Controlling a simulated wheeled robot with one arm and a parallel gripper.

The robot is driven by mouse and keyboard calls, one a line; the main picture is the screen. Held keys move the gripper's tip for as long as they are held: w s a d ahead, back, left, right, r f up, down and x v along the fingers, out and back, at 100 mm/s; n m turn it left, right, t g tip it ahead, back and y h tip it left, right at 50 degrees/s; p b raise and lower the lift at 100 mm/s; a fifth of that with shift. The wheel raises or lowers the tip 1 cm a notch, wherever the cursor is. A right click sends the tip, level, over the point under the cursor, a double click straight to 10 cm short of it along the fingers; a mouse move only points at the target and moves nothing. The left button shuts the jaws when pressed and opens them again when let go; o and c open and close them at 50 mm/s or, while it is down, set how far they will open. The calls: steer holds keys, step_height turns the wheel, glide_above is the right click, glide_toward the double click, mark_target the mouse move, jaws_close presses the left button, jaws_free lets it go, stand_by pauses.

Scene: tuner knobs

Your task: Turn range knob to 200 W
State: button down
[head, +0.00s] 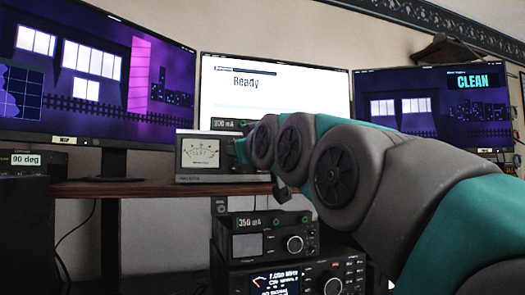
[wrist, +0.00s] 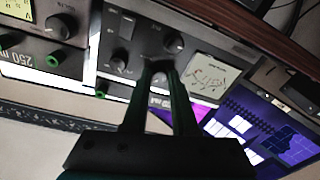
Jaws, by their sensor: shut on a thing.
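The grey meter unit (head: 192,170) stands on the shelf in the head view, its right part hidden behind my arm. In the wrist view its front panel (wrist: 140,45) appears turned over, with a white dial meter (wrist: 210,78) and several dark knobs. My gripper (wrist: 160,66) is against this panel, its two fingers shut on a small knob (wrist: 159,76). That knob is mostly covered by the fingers, and its label and pointer cannot be read. Another knob (wrist: 173,42) sits just beside the fingertips, and one more (wrist: 118,62) lies to the left. In the head view the gripper is hidden behind my arm.
A radio unit reading 350 mA (head: 250,223) sits on a larger radio (head: 272,280) below the shelf (head: 110,187). Three monitors stand behind; the middle one (head: 275,85) shows "Ready". In the wrist view a neighbouring unit with a knob (wrist: 60,27) is at left.

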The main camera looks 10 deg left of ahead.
stand_by(0.4)
steer(key=c, duration=0.7)
jaws_free()
steer(key=v, duration=0.7)
steer(key=shift+s+d+b, duration=0.25)
steer(key=shift+s+b, duration=0.1)
steer(key=shift+b, duration=0.05)
steer(key=shift+f, duration=0.1)
